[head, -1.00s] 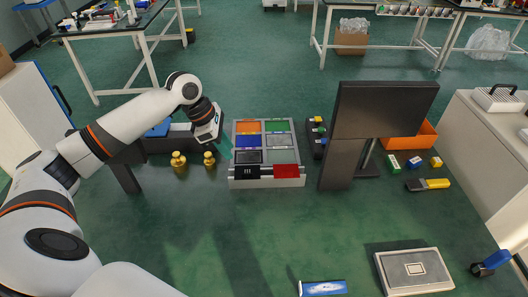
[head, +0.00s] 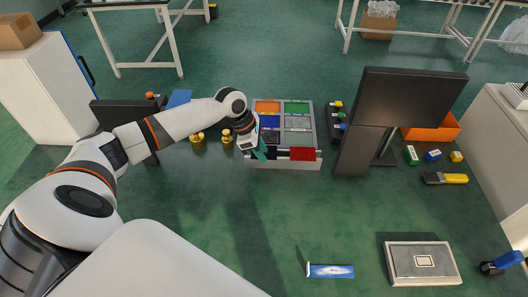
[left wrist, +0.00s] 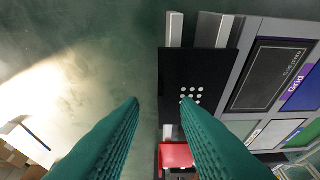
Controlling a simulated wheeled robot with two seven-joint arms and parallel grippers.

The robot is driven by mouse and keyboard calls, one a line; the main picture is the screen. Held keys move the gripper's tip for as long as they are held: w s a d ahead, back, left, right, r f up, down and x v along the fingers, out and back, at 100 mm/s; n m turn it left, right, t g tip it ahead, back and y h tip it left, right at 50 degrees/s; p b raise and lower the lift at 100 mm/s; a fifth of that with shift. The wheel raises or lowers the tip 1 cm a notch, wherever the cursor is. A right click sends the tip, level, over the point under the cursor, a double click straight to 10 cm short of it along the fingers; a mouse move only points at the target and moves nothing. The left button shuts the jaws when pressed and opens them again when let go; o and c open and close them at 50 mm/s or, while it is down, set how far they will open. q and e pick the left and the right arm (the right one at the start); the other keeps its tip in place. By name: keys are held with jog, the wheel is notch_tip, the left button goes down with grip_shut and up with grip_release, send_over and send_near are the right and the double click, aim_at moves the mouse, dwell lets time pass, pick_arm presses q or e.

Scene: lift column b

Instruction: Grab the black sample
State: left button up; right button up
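The black sample (left wrist: 183,66) is a flat black plate with white dots, at the front edge of a grey sorting tray (head: 284,164). In the head view my left gripper mostly hides it. My left gripper (head: 263,155) is over the tray's front left part. In the left wrist view its teal fingers (left wrist: 160,100) are apart with nothing between them. The right-hand finger overlaps the sample's dotted face, and the left-hand finger is over the floor beside it. I cannot tell whether a finger touches it. My right gripper is not in view.
A red sample (head: 303,154) sits beside the black one. The tray has coloured compartments behind. Two brass weights (head: 227,138) stand left of the tray, and a dark monitor-like panel (head: 411,103) stands to its right. The green floor in front is mostly clear.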

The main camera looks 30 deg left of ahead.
pick_arm(q)
jog(key=shift+d+f, duration=0.1)
jog(key=shift+f, duration=0.1)
grip_shut()
jog(key=shift+r, duration=0.15)
